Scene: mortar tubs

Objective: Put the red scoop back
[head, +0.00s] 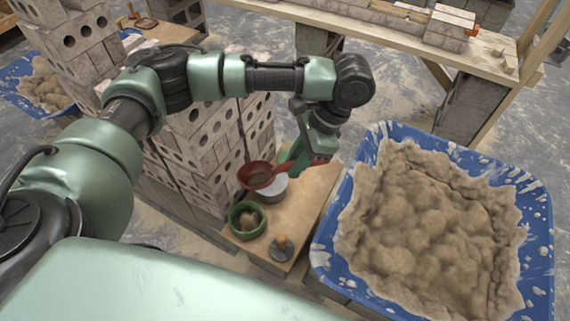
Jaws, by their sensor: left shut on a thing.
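The red scoop (258,177) has a round bowl with some brown material in it. Its handle runs to the right into my left gripper (314,160), which is shut on it. The scoop's bowl shows over a light grey round container (274,189) on a small wooden board (310,205). I cannot tell whether the scoop touches the container. The gripper's fingertips are partly hidden by its own body. My right gripper does not show.
A green bowl (238,229) with mortar and a tool with a wooden knob (282,243) stand on the board's near part. A blue tub (330,215) full of mortar is to the right. Stacked perforated bricks (205,150) rise at the left. A plank bench (390,32) with bricks is behind.

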